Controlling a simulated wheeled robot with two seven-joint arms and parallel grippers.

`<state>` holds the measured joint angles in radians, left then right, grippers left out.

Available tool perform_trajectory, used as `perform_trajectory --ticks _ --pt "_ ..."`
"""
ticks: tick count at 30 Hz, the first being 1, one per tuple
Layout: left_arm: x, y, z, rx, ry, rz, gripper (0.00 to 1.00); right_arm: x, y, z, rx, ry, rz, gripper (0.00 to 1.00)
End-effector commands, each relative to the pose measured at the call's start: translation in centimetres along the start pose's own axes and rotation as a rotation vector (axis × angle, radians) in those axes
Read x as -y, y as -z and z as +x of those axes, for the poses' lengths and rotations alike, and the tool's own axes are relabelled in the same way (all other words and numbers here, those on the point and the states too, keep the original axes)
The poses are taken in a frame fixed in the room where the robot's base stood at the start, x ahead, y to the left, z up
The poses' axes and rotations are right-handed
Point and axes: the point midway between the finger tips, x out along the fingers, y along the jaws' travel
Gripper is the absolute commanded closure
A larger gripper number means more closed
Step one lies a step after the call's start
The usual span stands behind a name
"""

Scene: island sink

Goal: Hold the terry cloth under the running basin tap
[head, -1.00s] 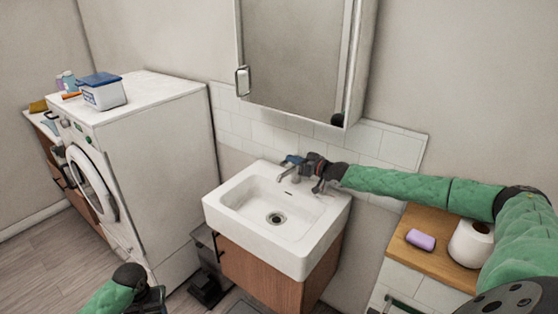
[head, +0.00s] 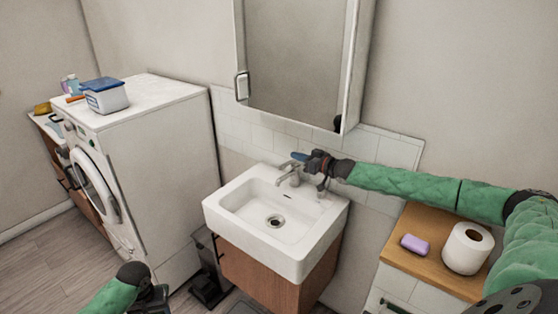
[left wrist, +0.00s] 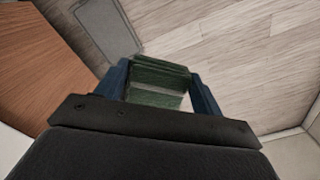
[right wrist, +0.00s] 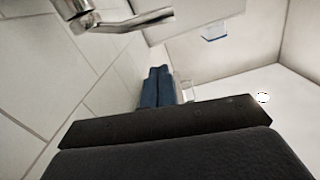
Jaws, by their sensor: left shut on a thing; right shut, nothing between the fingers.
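The terry cloth (left wrist: 160,76), green and folded, is between the blue fingers of my left gripper (left wrist: 160,88), which is shut on it. My right gripper (head: 299,157) is shut and empty, just above and behind the tap. The tap also shows in the right wrist view (right wrist: 140,20). I see no clear water stream.
A washing machine (head: 165,165) stands left of the basin, with a blue-lidded tub (head: 107,98) on top. A wooden-topped cabinet (head: 430,262) at right holds purple soap (head: 415,244) and a toilet roll (head: 468,248). A mirror cabinet (head: 295,65) hangs above. The basin bowl is clear.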

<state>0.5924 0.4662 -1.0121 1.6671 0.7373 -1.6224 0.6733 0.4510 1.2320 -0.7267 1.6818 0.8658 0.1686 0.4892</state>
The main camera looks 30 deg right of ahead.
Motion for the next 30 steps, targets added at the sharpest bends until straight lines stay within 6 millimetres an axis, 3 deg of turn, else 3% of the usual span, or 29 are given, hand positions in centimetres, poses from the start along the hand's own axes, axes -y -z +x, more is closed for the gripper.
perform_trajectory --ticks 30 --pt "0.0 0.0 2.8 0.0 0.0 0.0 0.77 -0.1 0.0 -7.6 0.0 0.0 0.0 1.0"
